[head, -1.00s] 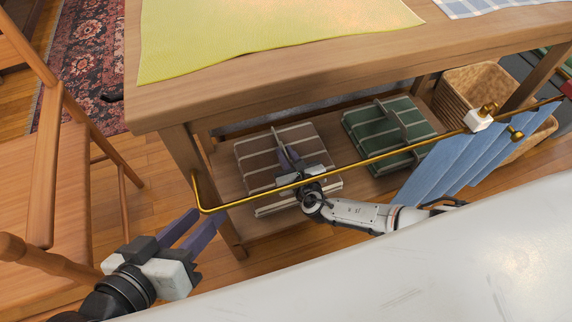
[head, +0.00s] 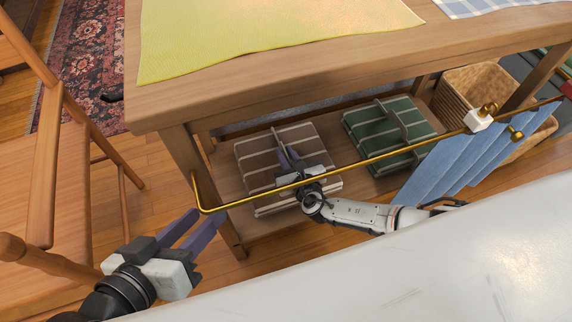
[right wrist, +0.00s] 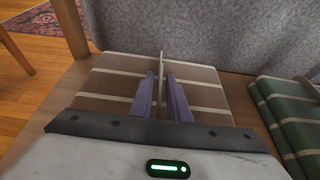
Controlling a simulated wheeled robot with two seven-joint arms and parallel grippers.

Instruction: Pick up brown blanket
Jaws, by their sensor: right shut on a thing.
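The brown blanket (head: 262,167), folded with pale stripes, lies on the lower shelf of the wooden table. An upright flap or strap stands along its middle. My right gripper (head: 289,158) reaches in over the blanket. In the right wrist view, its two purple fingers (right wrist: 163,95) are shut on the upright flap of the brown blanket (right wrist: 112,84), one finger on each side. The blanket still rests on the shelf. My left gripper (head: 190,230) is at the lower left, its purple fingers apart and empty, away from the blanket.
A green striped folded blanket (head: 375,135) lies to the right on the same shelf, also seen in the right wrist view (right wrist: 290,120). A brass rail (head: 350,167) with blue cloth (head: 450,165) crosses in front. A wicker basket (head: 465,95) stands at right. A wooden chair (head: 45,180) is at left.

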